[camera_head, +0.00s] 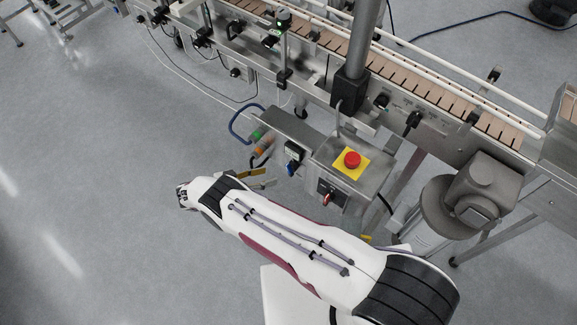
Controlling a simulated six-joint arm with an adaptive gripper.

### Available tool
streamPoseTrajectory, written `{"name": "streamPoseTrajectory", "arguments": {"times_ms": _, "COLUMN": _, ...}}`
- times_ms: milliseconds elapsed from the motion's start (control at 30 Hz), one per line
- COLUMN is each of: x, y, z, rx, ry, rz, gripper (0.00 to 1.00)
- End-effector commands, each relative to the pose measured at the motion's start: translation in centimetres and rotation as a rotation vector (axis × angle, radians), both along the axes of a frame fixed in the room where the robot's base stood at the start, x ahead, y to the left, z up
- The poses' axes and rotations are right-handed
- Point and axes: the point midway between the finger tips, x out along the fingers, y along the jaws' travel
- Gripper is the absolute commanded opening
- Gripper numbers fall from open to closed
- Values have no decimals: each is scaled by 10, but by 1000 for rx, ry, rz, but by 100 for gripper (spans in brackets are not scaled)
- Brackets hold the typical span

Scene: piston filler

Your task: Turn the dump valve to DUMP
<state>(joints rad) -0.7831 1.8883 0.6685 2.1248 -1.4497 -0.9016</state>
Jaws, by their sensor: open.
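My gripper (268,178) is at the end of the white arm, left of the control boxes. Its pale yellowish fingers are apart, with nothing seen between them, and they point right. A small black and white unit with a blue part (291,167) is on the front of the grey metal panel, just right of and above the fingertips. The gripper appears apart from both.
A red emergency-stop button (352,159) on a yellow plate tops the grey box. Green and orange fittings (257,142) and a blue hose (236,124) are at the panel's left. A conveyor (440,95) runs behind; a grey motor (470,200) stands right.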

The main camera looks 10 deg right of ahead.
Motion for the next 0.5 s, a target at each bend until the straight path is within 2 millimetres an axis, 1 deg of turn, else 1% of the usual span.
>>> {"name": "streamPoseTrajectory", "arguments": {"times_ms": 500, "x": 12, "y": -18, "z": 1, "rx": 304, "ry": -422, "rz": -341, "gripper": 44}}
